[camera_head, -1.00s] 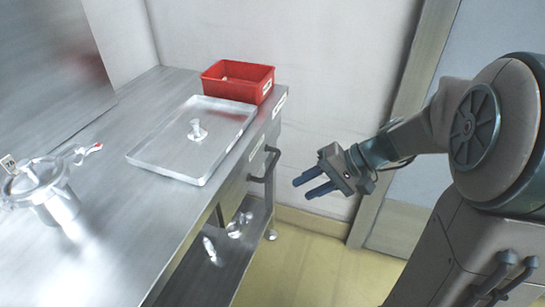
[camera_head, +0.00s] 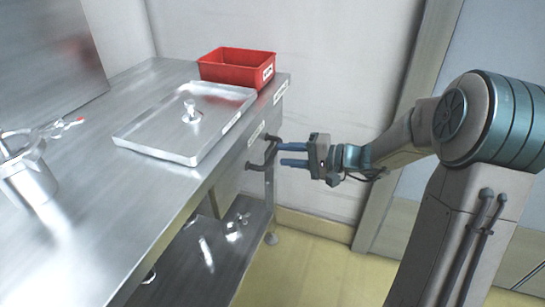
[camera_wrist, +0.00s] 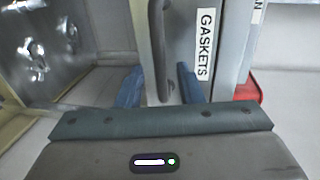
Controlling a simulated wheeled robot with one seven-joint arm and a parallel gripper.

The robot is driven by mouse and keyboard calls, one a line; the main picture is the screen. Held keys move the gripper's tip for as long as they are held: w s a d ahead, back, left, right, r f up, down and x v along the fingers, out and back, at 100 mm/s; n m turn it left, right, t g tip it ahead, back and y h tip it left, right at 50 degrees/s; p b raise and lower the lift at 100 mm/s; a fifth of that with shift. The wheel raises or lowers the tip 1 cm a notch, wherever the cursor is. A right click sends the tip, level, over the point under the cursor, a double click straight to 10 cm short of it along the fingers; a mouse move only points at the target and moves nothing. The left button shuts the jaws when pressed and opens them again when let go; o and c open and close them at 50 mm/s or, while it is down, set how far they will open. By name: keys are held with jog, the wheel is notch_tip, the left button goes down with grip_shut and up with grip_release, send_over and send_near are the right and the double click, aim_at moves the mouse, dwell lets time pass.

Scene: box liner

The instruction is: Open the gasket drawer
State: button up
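The gasket drawer is under the right end of the steel table; its front bears a GASKETS label (camera_wrist: 206,44) in the wrist view. It looks shut. Its dark bar handle (camera_head: 264,156) stands out from the front and shows upright in the wrist view (camera_wrist: 159,50). My gripper (camera_head: 281,155) is open, with its blue fingertips at the handle in the head view. In the wrist view the fingers (camera_wrist: 160,86) lie to either side of the handle's line, with gaps visible. Whether they touch it I cannot tell.
On the steel table (camera_head: 90,190) are a metal tray (camera_head: 165,140) with a small metal part, a red bin (camera_head: 235,70) at the back, and a metal pot (camera_head: 28,175) at the left. A lower shelf (camera_head: 190,265) holds shiny items.

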aim_at(274, 152)
jog(key=shift+b+x, duration=0.3)
jog(key=shift+x, duration=2.1)
grip_shut()
jog(key=shift+s+d, duration=0.1)
jog(key=shift+d, duration=0.05)
